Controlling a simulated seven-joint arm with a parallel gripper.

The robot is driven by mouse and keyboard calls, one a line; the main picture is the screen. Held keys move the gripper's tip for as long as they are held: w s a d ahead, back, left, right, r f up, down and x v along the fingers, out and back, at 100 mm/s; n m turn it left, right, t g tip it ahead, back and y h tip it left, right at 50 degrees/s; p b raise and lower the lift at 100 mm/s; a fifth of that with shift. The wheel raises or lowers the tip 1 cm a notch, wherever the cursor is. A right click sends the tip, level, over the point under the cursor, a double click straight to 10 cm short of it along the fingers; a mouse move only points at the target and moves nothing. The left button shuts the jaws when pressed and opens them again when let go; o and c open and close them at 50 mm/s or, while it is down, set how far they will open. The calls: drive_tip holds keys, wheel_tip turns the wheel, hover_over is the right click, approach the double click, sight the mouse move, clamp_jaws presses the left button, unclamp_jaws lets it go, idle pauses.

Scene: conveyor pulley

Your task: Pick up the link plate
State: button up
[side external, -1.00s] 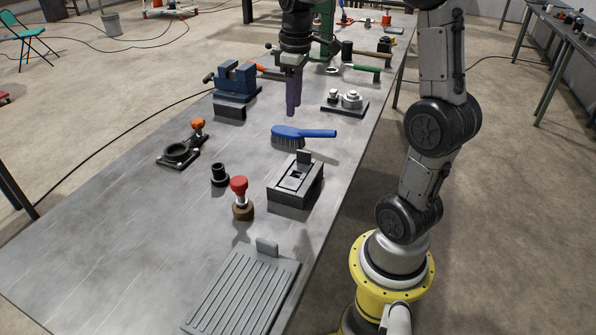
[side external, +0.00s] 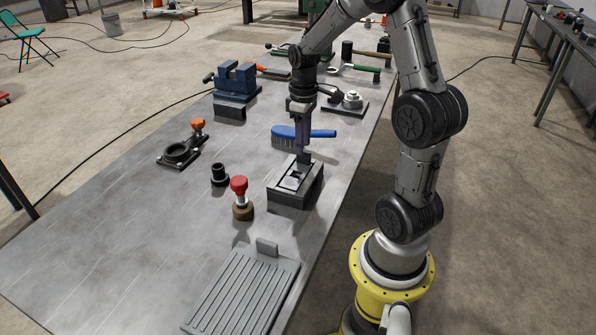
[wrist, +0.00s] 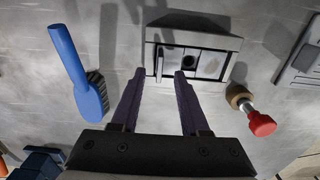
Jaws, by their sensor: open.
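A dark grey block fixture (side external: 292,193) stands on the table with a recessed light top. A small dark upright plate (side external: 304,158), which I take to be the link plate, sticks up at its far end. In the wrist view the fixture (wrist: 226,42) is ahead of the fingers, and the plate (wrist: 160,64) shows as a thin upright edge between the fingertips. My gripper (side external: 301,151) points down over that end of the fixture. It is open, its purple fingers (wrist: 160,74) apart on either side of the plate. I cannot tell whether they touch it.
A blue-handled brush (side external: 318,133) lies just behind the fixture. A red-knobbed plunger (side external: 240,190) and a black bushing (side external: 219,175) stand to its left. A grey ribbed tray (side external: 240,293) lies in front. The table's left front is clear.

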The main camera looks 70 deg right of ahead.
sight(296, 170)
drive_tip(key=shift+f, duration=1.85)
clamp_jaws()
drive_tip(key=shift+d+r, duration=0.1)
